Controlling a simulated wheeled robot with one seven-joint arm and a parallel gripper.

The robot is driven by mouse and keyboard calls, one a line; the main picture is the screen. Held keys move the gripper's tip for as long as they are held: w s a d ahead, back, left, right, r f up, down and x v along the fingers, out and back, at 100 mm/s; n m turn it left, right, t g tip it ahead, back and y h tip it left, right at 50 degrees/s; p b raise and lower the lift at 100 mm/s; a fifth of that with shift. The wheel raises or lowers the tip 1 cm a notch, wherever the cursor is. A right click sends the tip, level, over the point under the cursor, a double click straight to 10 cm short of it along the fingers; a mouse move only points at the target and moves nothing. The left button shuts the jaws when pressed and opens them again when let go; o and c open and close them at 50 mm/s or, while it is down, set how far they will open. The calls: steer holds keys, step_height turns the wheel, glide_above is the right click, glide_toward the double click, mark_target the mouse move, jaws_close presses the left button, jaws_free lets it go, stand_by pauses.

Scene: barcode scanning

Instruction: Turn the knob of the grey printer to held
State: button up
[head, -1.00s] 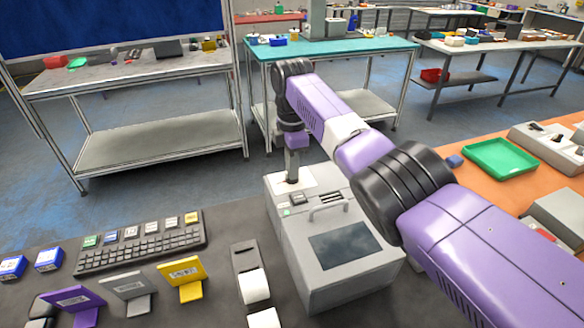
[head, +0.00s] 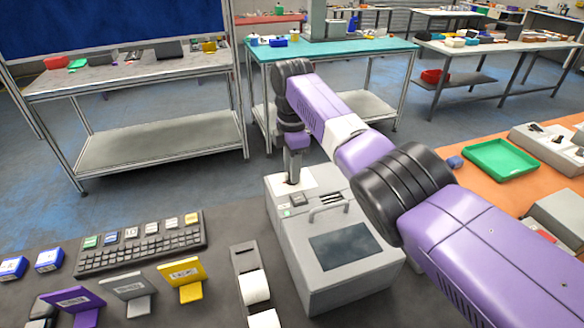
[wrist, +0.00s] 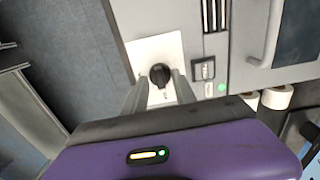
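The grey printer (head: 292,230) stands on the dark bench in the head view. A white plate (head: 305,181) lies on its far left corner. In the wrist view the black knob (wrist: 160,74) sits on this white plate (wrist: 137,48). My gripper (wrist: 160,78) is open, with one finger on each side of the knob and a visible gap at each side. It does not look clamped on it. In the head view my gripper (head: 292,178) points down over the plate and hides the knob. Any position markings are too small to read.
A keyboard (head: 140,247), small coloured stands including a yellow one (head: 183,280), and a label roll (head: 254,287) lie left of the printer. A handle (head: 328,210) rises from the printer's top. A green tray (head: 500,160) sits on the orange bench at right.

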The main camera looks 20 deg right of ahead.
steer(key=shift+r+b, duration=0.75)
steer(key=shift+r, duration=3.15)
